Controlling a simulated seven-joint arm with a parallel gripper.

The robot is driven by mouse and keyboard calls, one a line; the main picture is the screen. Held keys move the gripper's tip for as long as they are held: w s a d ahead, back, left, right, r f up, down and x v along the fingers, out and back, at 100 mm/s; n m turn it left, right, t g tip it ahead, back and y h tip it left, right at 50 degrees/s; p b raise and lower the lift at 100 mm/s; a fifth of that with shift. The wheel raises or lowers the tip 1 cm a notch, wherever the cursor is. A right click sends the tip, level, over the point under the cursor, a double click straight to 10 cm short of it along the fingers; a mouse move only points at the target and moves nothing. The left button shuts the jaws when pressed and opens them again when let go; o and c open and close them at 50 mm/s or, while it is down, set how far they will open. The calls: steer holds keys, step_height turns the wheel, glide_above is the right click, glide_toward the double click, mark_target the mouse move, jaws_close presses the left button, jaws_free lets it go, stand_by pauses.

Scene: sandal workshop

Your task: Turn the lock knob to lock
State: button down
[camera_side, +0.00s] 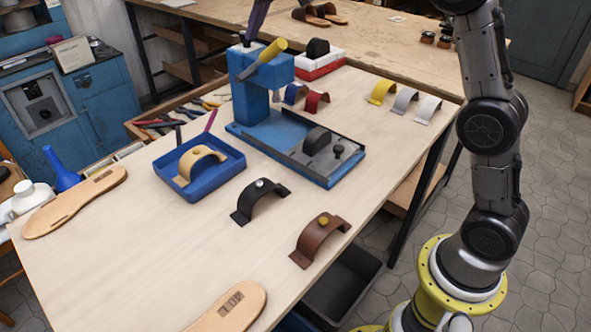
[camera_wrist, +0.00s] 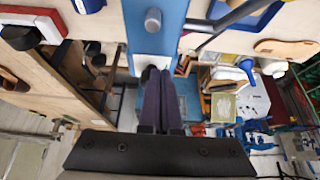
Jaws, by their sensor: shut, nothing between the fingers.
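The blue press (camera_side: 250,95) stands on the table with a yellow-gripped lever (camera_side: 272,50) at its head. My gripper (camera_side: 248,38) is shut, its purple fingers pointing down at the top of the press. In the wrist view the shut fingertips (camera_wrist: 162,73) reach the end of the blue press body (camera_wrist: 155,35), by a small dark knob-like part (camera_wrist: 149,73). The fingers partly cover that part; I cannot tell whether they touch it or which way it is turned.
A blue tray (camera_side: 210,188) with a tan strap, a black strap (camera_side: 262,198) and a brown strap (camera_side: 318,238) lie in front of the press. Several coloured straps lie to its right. A red-and-white box (camera_side: 320,65) stands behind.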

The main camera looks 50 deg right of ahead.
steer(key=shift+r, duration=2.75)
steer(key=s+r+t, duration=0.1)
steer(key=s+r, duration=0.6)
steer(key=s+a+f, duration=0.1)
steer(key=s+a, duration=0.1)
steer(key=s, duration=1.2)
steer(key=s+f+g, duration=0.1)
steer(key=s+f, duration=1.8)
steer(key=f, duration=0.4)
steer(key=shift+d, duration=0.15)
